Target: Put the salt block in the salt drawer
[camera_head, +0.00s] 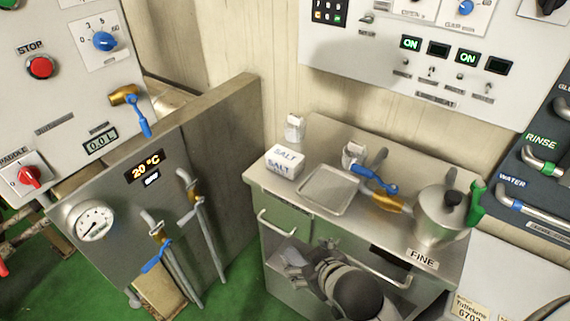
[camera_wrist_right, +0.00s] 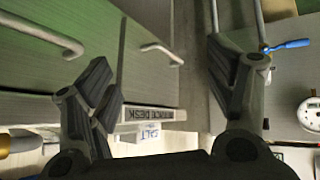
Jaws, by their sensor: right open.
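In the wrist view, this drawer's handle (camera_wrist_right: 162,54) is in front of the open fingers. My right gripper (camera_head: 299,264) is open and empty, low in front of the desk; its fingers (camera_wrist_right: 160,92) are apart. My left gripper is not in view.
A shallow metal tray (camera_head: 329,190) lies right of the block. A lidded pot (camera_head: 438,222) and a tap with a blue handle (camera_head: 375,180) are further right. A white bottle (camera_head: 294,127) stands behind. A kettle panel (camera_head: 160,205) with pipes stands left, across a floor gap.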

